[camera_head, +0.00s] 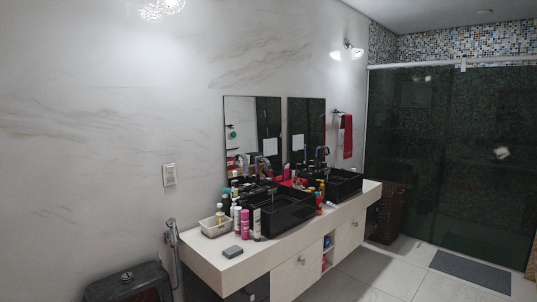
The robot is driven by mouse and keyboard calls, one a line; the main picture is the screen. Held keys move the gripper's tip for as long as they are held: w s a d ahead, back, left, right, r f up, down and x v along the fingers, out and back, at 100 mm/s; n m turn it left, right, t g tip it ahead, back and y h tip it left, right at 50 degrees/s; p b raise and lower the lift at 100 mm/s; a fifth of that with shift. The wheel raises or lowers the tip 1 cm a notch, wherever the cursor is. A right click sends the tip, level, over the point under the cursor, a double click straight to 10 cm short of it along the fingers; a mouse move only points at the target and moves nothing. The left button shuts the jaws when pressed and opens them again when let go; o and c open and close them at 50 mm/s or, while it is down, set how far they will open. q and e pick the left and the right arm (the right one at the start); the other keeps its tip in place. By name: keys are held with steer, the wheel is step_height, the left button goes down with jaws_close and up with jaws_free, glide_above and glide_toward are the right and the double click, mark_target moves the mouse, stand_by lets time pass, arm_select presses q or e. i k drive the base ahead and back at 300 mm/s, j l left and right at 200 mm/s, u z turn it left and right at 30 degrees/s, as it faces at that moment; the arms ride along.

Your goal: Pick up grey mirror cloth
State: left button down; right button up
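A small grey folded cloth (232,252) lies flat on the near left part of the vanity counter. Neither of my grippers shows in the head view, and nothing is seen touching the cloth.
The light counter (213,264) holds a small basket (214,227), several bottles (245,224) and two black vessel sinks (287,213) (341,186). A black toilet (127,283) stands at lower left. Open tiled floor (384,277) lies in front, with a grey mat (471,273) by the shower glass.

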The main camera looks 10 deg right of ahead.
mark_target(233, 252)
steer(key=i+u, duration=0.15)
steer(key=u, duration=0.15)
steer(key=i+l+u, duration=0.1)
steer(key=u, duration=0.2)
steer(key=i+l+u, duration=0.45)
steer(key=i+l, duration=0.8)
steer(key=l, duration=0.15)
steer(key=i+l+u, duration=0.1)
steer(key=i+l, duration=0.3)
steer(key=l, duration=0.1)
